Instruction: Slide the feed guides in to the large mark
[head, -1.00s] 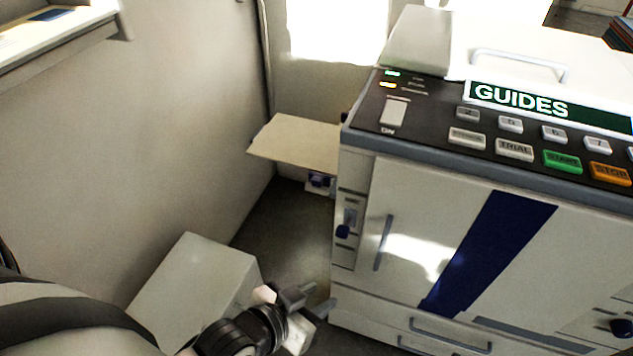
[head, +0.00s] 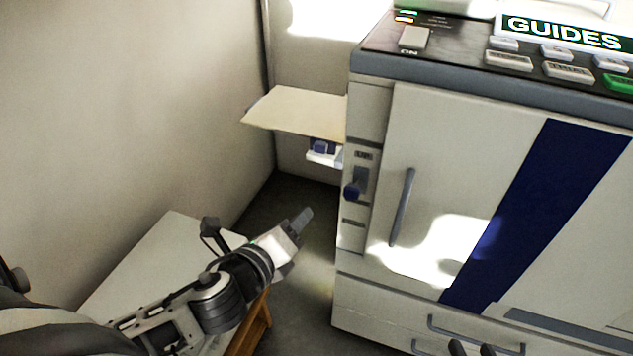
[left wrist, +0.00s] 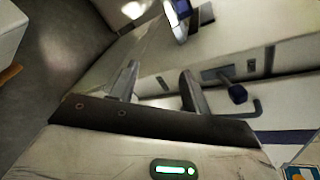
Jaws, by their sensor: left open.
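The machine (head: 440,140) bears a green GUIDES label (head: 565,32). A cream tray (head: 300,110) sticks out from its left side, with a small blue-and-white part (head: 322,150) under it. A lever with a dark blue knob (head: 351,191) is on the front's left strip; the knob also shows in the left wrist view (left wrist: 238,93). I cannot make out the feed guides on the tray. My left gripper (head: 303,219) is open and empty, below the tray and left of the front. Dark tips of my right gripper (head: 472,349) show apart at the bottom edge.
A pale wall (head: 130,100) closes off the left. A white-topped table (head: 150,260) with a wooden leg stands at the lower left. Dark floor (head: 300,185) is open between it and the machine. A door handle (head: 402,207) and drawer handles protrude from the machine's front.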

